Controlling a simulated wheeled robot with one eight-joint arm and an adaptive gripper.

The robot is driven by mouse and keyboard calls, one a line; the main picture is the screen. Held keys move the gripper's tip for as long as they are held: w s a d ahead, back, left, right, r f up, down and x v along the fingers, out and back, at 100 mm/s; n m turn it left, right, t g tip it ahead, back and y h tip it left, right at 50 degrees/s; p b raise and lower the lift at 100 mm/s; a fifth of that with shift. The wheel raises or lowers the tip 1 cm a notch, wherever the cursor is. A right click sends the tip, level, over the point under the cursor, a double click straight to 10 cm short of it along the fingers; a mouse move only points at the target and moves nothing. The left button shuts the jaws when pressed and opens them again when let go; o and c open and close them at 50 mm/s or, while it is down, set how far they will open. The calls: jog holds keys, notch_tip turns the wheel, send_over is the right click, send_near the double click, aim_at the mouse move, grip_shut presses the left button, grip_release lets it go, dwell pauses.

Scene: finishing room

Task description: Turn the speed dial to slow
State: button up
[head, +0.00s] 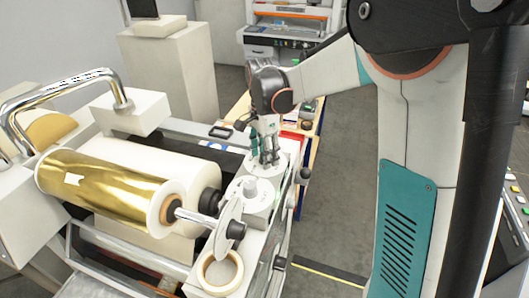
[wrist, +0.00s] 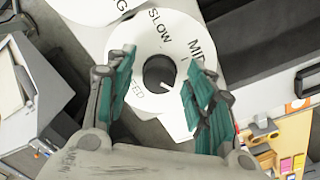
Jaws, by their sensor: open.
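The speed dial is a white round plate (wrist: 140,45) with a dark round knob (wrist: 160,73) in its middle. In the wrist view SLOW shows at the top, MID at the upper right, and part of another word at the lower left. A thin pale mark on the knob's lower part points down and right, away from SLOW. My open gripper (wrist: 160,85) has one teal finger on each side of the knob, apart from it. In the head view my gripper (head: 265,158) points down over the far white dial plate and hides the knob.
A second white dial (head: 250,196) sits nearer, beside a gold foil roll (head: 105,190) and a tape-like ring (head: 219,271). A black ball-ended lever (head: 305,173) stands right of the dials. A bench with red and dark items lies behind.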

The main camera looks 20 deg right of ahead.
jog(key=shift+c, duration=0.3)
jog(key=c, duration=1)
jog(key=n+b, duration=0.3)
jog(key=n, duration=0.1)
jog(key=shift+f+n, duration=0.15)
jog(key=shift+n, duration=0.15)
jog(key=n+b, duration=0.2)
jog(key=n, duration=0.3)
jog(key=shift+s+n+b, duration=0.1)
jog(key=shift+n+b, duration=0.2)
jog(key=n+b, duration=0.1)
jog(key=n, duration=0.2)
jog(key=shift+n, duration=0.3)
jog(key=n+b, duration=0.1)
jog(key=n, duration=0.2)
jog(key=shift+n, duration=0.3)
jog(key=n+b, duration=0.1)
jog(key=n, duration=0.5)
jog(key=shift+d+t, duration=0.15)
jog(key=shift+t, duration=0.15)
jog(key=shift+n, duration=0.4)
